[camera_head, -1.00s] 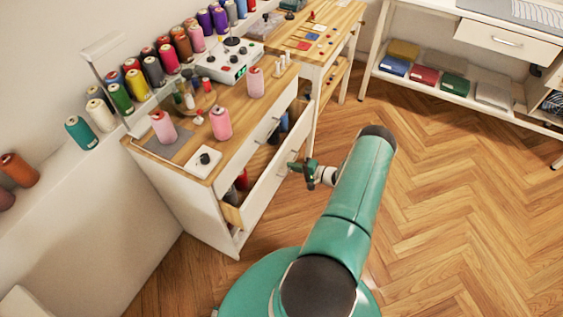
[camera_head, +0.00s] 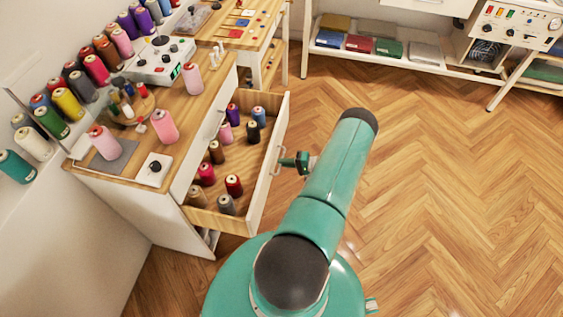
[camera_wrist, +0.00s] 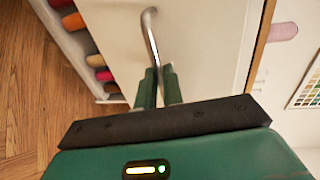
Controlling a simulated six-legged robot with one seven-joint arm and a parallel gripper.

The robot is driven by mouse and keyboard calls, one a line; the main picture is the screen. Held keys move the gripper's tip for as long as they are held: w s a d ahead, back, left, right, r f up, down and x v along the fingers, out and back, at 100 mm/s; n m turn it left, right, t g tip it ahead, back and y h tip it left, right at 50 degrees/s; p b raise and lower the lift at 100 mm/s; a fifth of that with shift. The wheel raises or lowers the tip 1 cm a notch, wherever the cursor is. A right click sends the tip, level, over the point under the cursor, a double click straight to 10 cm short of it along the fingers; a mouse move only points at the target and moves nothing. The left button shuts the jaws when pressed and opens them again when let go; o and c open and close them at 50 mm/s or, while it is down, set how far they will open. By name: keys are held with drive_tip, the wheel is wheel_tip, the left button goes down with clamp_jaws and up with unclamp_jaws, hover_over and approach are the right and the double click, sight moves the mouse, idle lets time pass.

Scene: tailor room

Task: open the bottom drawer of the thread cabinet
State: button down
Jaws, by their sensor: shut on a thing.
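The thread cabinet (camera_head: 128,205) is a white unit with a wooden top at left in the head view. Its low drawer (camera_head: 265,190) stands well out from the body, with several thread cones upright inside. The drawer above (camera_head: 207,125) looks closed. My gripper (camera_head: 285,162) is at the outer face of the pulled-out drawer, shut on its metal handle (camera_head: 277,157). In the wrist view, the two green fingers (camera_wrist: 158,85) close around one end of the curved handle (camera_wrist: 151,38), against the pale drawer front (camera_wrist: 200,40).
Thread cones and a control box (camera_head: 160,62) stand on the cabinet top. A wooden-topped table (camera_head: 270,15) adjoins behind. A white shelf with folded fabrics (camera_head: 335,22) is at the back. The wooden floor (camera_head: 450,170) to the right is clear.

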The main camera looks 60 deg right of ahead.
drive_tip(key=c, duration=1.5)
unclamp_jaws()
drive_tip(key=shift+c, duration=0.2)
drive_tip(key=v, duration=1.3)
drive_tip(key=shift+s, duration=0.4)
drive_tip(key=shift+d, duration=0.1)
